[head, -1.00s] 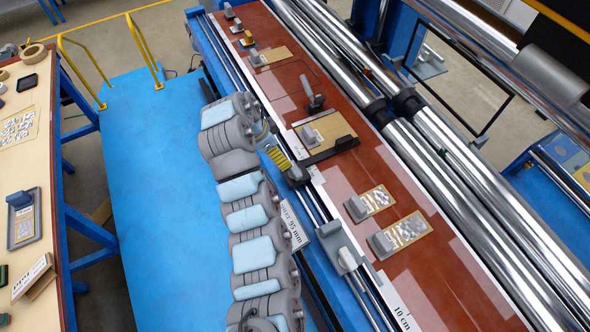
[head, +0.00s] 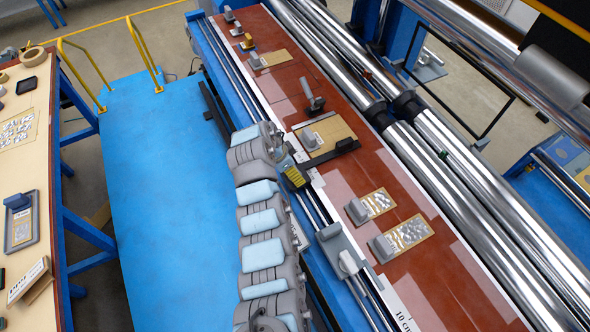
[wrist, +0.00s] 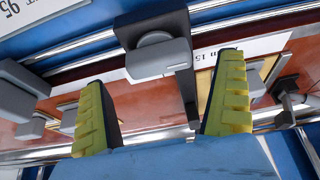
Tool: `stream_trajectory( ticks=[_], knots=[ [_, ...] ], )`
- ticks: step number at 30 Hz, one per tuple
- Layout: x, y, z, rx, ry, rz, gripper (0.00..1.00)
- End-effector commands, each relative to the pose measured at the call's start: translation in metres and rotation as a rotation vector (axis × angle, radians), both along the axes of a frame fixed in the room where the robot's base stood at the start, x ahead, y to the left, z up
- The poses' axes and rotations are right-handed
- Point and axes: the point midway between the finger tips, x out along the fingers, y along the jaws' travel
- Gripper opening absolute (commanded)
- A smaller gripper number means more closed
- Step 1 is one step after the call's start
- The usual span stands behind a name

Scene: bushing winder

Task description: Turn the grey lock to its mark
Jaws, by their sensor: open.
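The grey lock (wrist: 160,58) is a rounded grey knob with a flat lever on a dark block, seen in the wrist view. It sits beyond and between my fingertips, with no contact visible. My gripper (wrist: 165,95) is open and empty, with a yellow ribbed pad on each finger. In the head view my gripper (head: 293,176) is over the rail edge by the black cross bar (head: 330,152) and hides the lock. I cannot make out the lock's mark in either view.
A grey rail clamp (head: 347,263) is nearer along the rails. Grey blocks and cards with small parts (head: 410,233) lie on the red-brown table (head: 345,180). Steel rollers (head: 440,170) run behind it. A blue platform (head: 165,200) lies to the left.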

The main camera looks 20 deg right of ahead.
Motion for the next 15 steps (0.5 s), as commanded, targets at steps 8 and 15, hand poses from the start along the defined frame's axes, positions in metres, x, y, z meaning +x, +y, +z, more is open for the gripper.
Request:
stream_trajectory(
  ticks=[8, 15],
  knots=[
    [0.001, -0.008, -0.017, 0.0, 0.001, -0.002, 1.0],
    [0.0, -0.011, -0.026, 0.0, 0.004, -0.002, 1.0]
  ],
)
